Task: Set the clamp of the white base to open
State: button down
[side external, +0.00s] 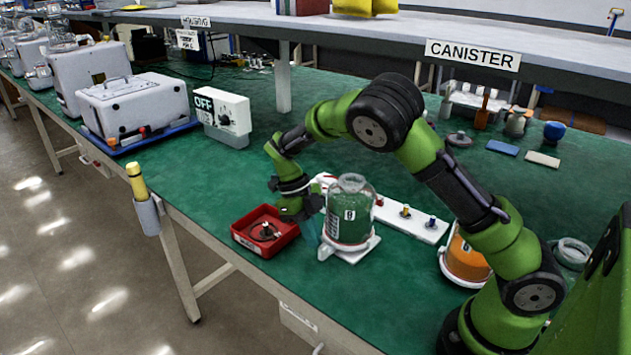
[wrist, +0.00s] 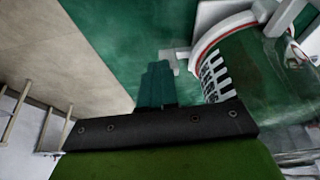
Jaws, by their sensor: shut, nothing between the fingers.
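The white base (side external: 356,250) stands on the green table in the side view, with a clear canister (side external: 351,212) of green contents on it. In the wrist view the canister (wrist: 240,65) is at the right, and part of the white base (wrist: 212,14) shows behind it. A small white tab (side external: 325,252), likely the clamp lever, sticks out at the base's left front corner; it also shows in the wrist view (wrist: 180,55). Its setting is unclear. My gripper (side external: 312,240) is shut and empty, pointing down just left of the canister. Its teal fingers (wrist: 156,78) appear close to the tab.
A red tray (side external: 265,232) with a dark part sits just left of my gripper. A white strip with coloured knobs (side external: 412,218) lies behind the canister. An orange canister (side external: 466,262) stands to the right. The table's front edge is close.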

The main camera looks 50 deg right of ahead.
jog(key=shift+s, duration=0.2)
jog(key=shift+s+a+n+h, duration=0.15)
jog(key=shift+s+n+h, duration=0.15)
jog(key=shift+s+n, duration=0.45)
jog(key=shift+s+a+n+h, duration=0.1)
jog(key=shift+s+n+h, duration=0.2)
jog(key=shift+s+n, duration=0.4)
jog(key=s+n, duration=0.2)
jog(key=n, duration=0.1)
jog(key=shift+s+d+t+h, duration=0.2)
jog(key=shift+t+h, duration=0.1)
jog(key=shift+h, duration=0.1)
jog(key=shift+s+d+n+t+h, duration=0.15)
jog(key=shift+s+d+n+h, duration=0.05)
jog(key=shift+s+n, duration=0.4)
jog(key=shift+s+d+n+t+h, duration=0.2)
jog(key=shift+s+n, duration=0.2)
jog(key=shift+n, duration=0.25)
jog(key=shift+s+d+n+t+h, duration=0.2)
jog(key=shift+s+d+n, duration=0.2)
jog(key=shift+s+n, duration=0.25)
jog(key=shift+s+d+n+t+h, duration=0.2)
jog(key=shift+s+d+n, duration=0.2)
jog(key=shift+n, duration=0.35)
